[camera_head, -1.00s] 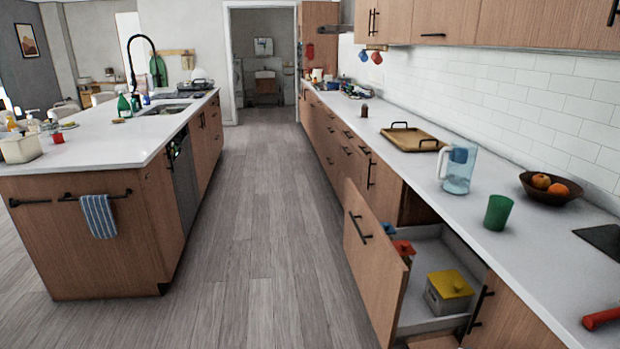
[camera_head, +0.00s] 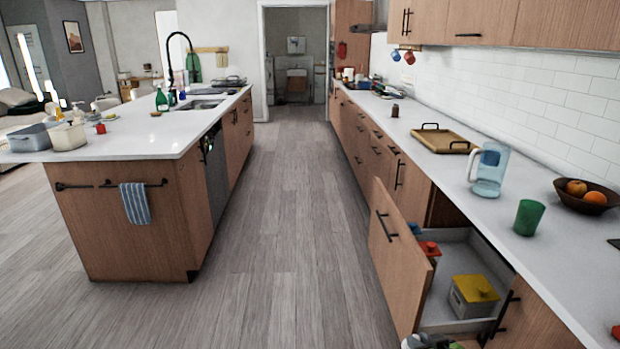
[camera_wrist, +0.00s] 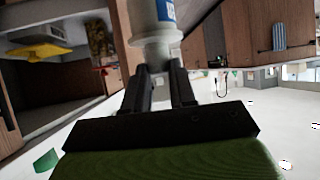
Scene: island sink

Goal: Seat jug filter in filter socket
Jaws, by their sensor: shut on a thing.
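The jug filter (camera_wrist: 150,25), a white cylinder with a blue label, is at the top of the wrist view. My gripper (camera_wrist: 160,75) is shut on its lower end, and the filter's far end is cut off by the frame edge. In the head view a clear water jug (camera_head: 489,170) with a pale blue handle stands upright on the right counter, apart from my gripper. The filter socket cannot be made out. My gripper cannot be made out clearly in the head view.
A green cup (camera_head: 528,217) and a fruit bowl (camera_head: 583,200) stand near the jug; a wooden tray (camera_head: 442,140) lies behind it. Below, an open drawer (camera_head: 388,250) juts into the aisle, holding a yellow-lidded box (camera_head: 473,294). The island (camera_head: 120,146) stands left; the floor between is clear.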

